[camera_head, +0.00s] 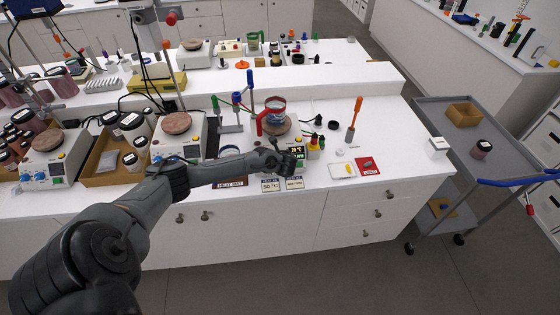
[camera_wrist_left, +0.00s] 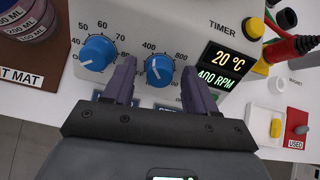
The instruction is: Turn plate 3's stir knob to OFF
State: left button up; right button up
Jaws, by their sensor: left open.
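Plate 3 (camera_wrist_left: 190,25) fills the upper wrist view as a white panel with two blue knobs. The stir knob (camera_wrist_left: 160,70) has a scale marked 400 and 800, and its white pointer line tilts up and left toward 400. The left-hand blue knob (camera_wrist_left: 97,53) has a scale marked 40 to 70. The display (camera_wrist_left: 218,65) reads 20 °C and 400 RPM. My left gripper (camera_wrist_left: 160,67) is open, one finger on each side of the stir knob; contact cannot be told. In the head view my left gripper (camera_head: 287,160) covers much of plate 3's front. My right gripper is not in view.
A red-handled beaker (camera_head: 273,113) stands on plate 3's top. A yellow timer button (camera_wrist_left: 251,28) and red lead (camera_wrist_left: 290,47) are right of the panel. Cards (camera_head: 271,185), a white tray (camera_head: 343,170) and a red USED card (camera_head: 368,165) lie near the bench front.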

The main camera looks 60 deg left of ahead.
pick_arm(q)
jog(key=c, duration=1.1)
jog(key=shift+o, duration=0.2)
